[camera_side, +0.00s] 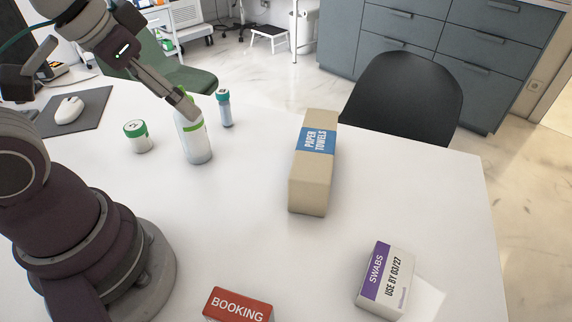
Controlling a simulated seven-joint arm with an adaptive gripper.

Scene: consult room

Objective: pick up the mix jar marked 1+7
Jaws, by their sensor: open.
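No marking 1+7 can be read here, so I cannot tell for sure which container is the mix jar. A short white jar with a green lid (139,137) stands upright on the white table. A taller white bottle with green bands (196,147) stands to its right. A small bluish vial with a teal cap (225,108) stands behind and right of the bottle. My gripper (188,104) is open and reaches in from the upper left. Its fingertips overlap the bottle's top in this view; whether they touch it I cannot tell. Nothing is visibly held.
A tan paper towels pack (311,180) lies right of the bottle. A swabs box (386,280) and a red booking box (238,305) are near the front. A mouse (69,110) sits on a dark mat at left. The table between bottle and towels is clear.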

